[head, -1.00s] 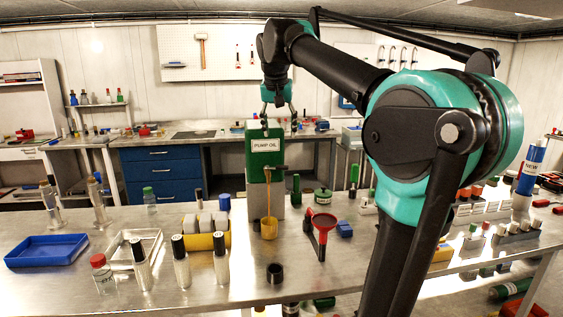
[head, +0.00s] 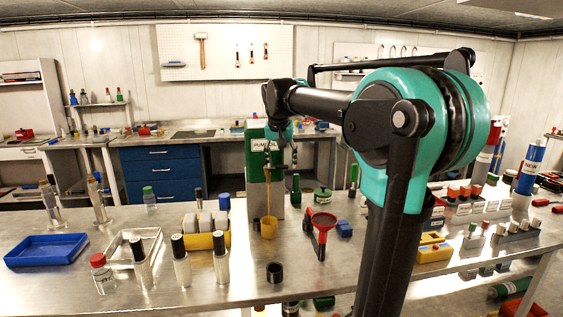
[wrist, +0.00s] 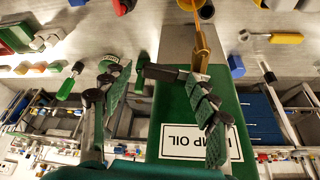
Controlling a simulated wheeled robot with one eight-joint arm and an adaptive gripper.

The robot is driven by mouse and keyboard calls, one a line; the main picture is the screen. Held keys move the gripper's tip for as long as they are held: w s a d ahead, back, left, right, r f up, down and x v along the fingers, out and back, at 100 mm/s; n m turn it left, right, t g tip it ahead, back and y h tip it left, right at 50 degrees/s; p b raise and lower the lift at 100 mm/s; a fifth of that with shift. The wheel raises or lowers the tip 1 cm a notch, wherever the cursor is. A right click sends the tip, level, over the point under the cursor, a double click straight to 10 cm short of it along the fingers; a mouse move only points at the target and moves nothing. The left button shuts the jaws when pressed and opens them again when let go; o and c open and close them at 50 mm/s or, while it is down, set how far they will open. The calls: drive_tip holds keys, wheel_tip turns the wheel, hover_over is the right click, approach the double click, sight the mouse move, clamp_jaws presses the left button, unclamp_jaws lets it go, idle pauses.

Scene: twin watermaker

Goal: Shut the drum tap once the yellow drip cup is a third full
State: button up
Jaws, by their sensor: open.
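The green drum (head: 254,135) labelled PUMP OIL stands on a grey stand on the bench. An amber stream (head: 268,200) runs from its tap down into the yellow drip cup (head: 268,230). The cup's fill level cannot be made out. My gripper (head: 281,165) is open in front of the drum at tap height. In the wrist view, the dark tap handle (wrist: 165,73) lies between the spread fingers of my gripper (wrist: 152,82), near their tips. Contact cannot be told. The stream and the cup (wrist: 188,4) show at the top there.
A black ring-like cup (head: 274,272) stands in front. Silver bottles, a yellow rack (head: 213,237) and a blue tray (head: 46,250) fill the left side.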

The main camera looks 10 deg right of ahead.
drive_tip(key=shift+c, duration=0.4)
clamp_jaws()
drive_tip(key=shift+w+d+n+y, duration=0.2)
drive_tip(key=shift+w+n+y, duration=0.1)
drive_tip(key=shift+n, duration=0.3)
drive_tip(key=shift+w+d+n+y, duration=0.1)
drive_tip(key=shift+w+n+y, duration=0.35)
drive_tip(key=shift+n, duration=0.75)
